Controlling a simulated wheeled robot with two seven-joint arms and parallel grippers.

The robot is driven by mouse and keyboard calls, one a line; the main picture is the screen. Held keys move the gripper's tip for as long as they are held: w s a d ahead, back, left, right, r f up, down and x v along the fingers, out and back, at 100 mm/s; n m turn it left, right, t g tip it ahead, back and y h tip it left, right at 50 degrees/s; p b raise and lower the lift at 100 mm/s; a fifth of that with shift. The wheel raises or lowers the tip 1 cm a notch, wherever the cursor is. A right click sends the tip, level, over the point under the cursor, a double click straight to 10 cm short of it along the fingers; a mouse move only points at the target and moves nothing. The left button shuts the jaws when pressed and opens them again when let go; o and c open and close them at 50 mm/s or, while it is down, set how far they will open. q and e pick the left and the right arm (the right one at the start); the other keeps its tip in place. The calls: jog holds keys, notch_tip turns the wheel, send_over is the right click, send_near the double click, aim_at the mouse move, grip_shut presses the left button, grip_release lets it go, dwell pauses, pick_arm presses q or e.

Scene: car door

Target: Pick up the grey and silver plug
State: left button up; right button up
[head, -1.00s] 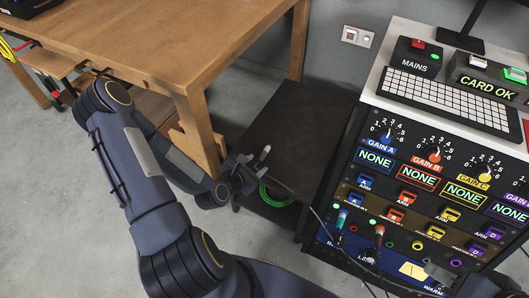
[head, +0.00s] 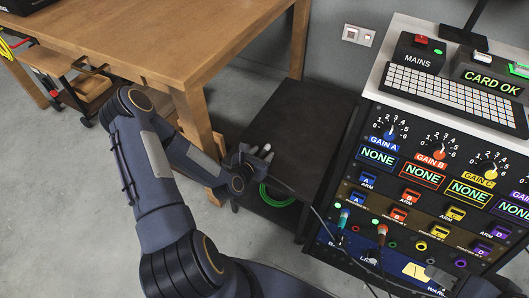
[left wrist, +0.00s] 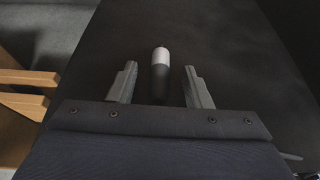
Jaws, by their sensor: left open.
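The grey and silver plug (left wrist: 161,72) shows in the left wrist view over a dark surface, its dark end toward my gripper and its pale end away. In the head view, a small pale piece of it (head: 267,147) shows at my left fingertips. My left gripper (head: 257,153) is open above the low black table. In the left wrist view its two fingers (left wrist: 160,82) stand on either side of the plug, with a gap on each side. I cannot tell the exact height between fingers and plug.
The low black table (head: 300,115) stands between a wooden workbench (head: 190,50) and an instrument rack (head: 400,190) with dials and cables. A green cable coil (head: 275,198) lies on its lower shelf. The wooden bench's leg is close to my left forearm.

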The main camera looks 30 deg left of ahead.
pick_arm(q)
grip_shut()
jog(key=shift+r, duration=0.1)
